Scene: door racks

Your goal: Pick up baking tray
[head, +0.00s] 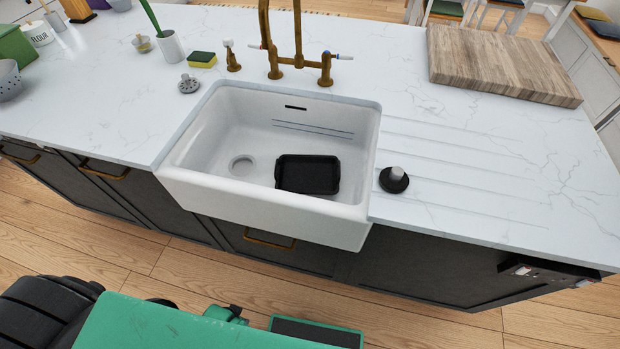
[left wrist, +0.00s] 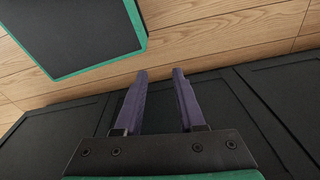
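The black baking tray (head: 308,174) lies flat on the bottom of the white sink (head: 190,170), to the right of the drain hole. Nothing holds it. My left gripper shows in the left wrist view (left wrist: 160,75), with its two purple fingers apart and nothing between them. It points toward the wood floor and dark cabinet fronts, away from the tray. In the head view its fingers cannot be made out among my green and black parts at the bottom. My right gripper is not visible.
A brass faucet (head: 298,50) rises behind the sink. A black stopper (head: 394,179) sits on the counter (head: 500,180) right of it, and a wooden board (head: 500,62) lies at the back right. A sponge (head: 202,59) and a cup (head: 171,46) stand left of the faucet.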

